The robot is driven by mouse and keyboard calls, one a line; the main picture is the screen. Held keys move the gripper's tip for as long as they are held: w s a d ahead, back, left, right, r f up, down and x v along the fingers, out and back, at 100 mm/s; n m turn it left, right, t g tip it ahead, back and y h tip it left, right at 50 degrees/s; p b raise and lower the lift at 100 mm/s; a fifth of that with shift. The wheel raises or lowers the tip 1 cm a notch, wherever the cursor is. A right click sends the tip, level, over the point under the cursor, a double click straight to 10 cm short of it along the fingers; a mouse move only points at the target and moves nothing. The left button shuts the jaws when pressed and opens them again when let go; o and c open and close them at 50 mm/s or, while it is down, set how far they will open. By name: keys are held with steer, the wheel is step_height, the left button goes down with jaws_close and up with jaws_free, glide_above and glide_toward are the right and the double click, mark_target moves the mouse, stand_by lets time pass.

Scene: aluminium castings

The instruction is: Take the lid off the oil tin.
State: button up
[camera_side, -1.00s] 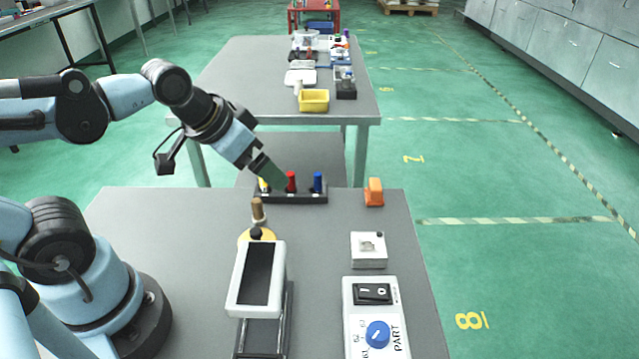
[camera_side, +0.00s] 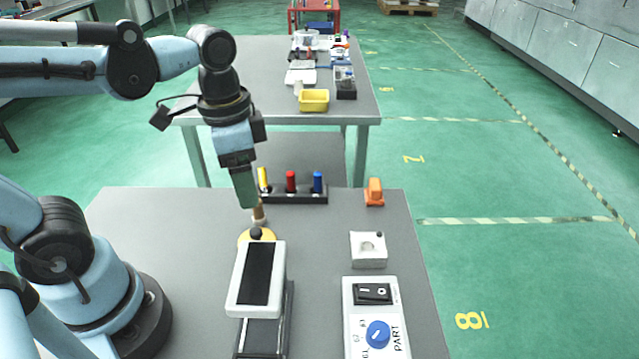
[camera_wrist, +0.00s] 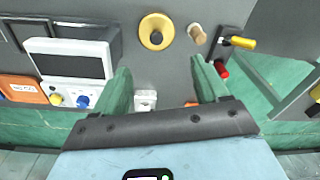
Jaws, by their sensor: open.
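The oil tin appears to be the round yellow item with a dark knob on top (camera_side: 256,236). In the side view its near part is hidden behind the screen unit. From above, in the wrist view, it is a yellow disc with a dark round knob (camera_wrist: 156,32); I cannot make out a seam between lid and tin. My gripper (camera_side: 247,203) points down just behind and above it, close to a brown wooden-topped peg. In the wrist view, my gripper (camera_wrist: 162,72) has its two green fingers wide apart with nothing held, and the tin lies beyond the fingertips.
The brown peg (camera_wrist: 197,34) stands right beside the tin. The screen unit (camera_side: 257,278) is close in front. A rack (camera_side: 293,195) with yellow, red and blue pieces is behind. A white block (camera_side: 369,250), switch panel (camera_side: 376,318) and orange item (camera_side: 374,192) lie right.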

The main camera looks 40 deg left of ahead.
glide_above(254, 231)
steer(key=shift+m+g, duration=0.3)
steer(key=shift+g, duration=0.1)
steer(key=shift+s+f, duration=0.15)
steer(key=shift+f, duration=1.55)
steer(key=shift+s+f, duration=0.1)
steer(key=shift+f, duration=1.55)
steer(key=shift+w+f, duration=0.15)
steer(key=shift+f, duration=0.55)
steer(key=shift+w+f, duration=0.1)
steer(key=shift+f, duration=1.75)
steer(key=shift+c, duration=0.5)
steer(key=c, duration=1)
steer(key=shift+c, duration=0.2)
